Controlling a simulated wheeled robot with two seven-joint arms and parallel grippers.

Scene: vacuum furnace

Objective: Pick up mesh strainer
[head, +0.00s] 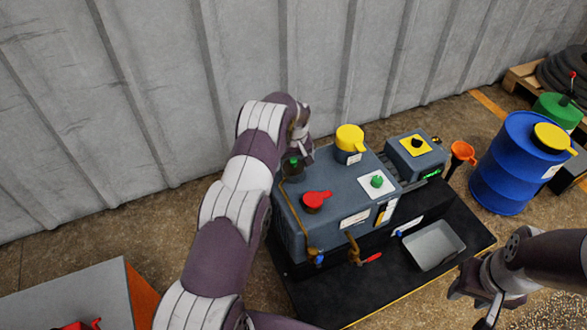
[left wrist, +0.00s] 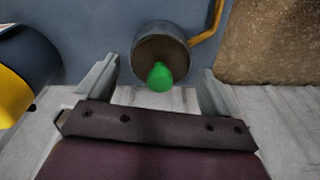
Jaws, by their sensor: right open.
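I cannot make out a thing that is clearly a mesh strainer. A dark round part with a green tip (head: 292,168) stands at the back left corner of the blue-grey machine (head: 340,200). My left gripper (head: 303,150) is beside it, partly hidden by my own arm. In the left wrist view the left gripper (left wrist: 155,80) is open, and the round part (left wrist: 160,47) with its green tip shows between and beyond the fingers. I cannot tell whether they touch it. My right gripper (head: 473,305) is at the lower right, open and apart from the machine.
The machine carries a red knob (head: 315,200), a yellow cap (head: 350,137) and a green button (head: 377,181). A grey tray (head: 434,246) lies on the black base. An orange funnel (head: 461,152) and blue drum (head: 515,165) stand right. A corrugated wall (head: 330,60) is close behind.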

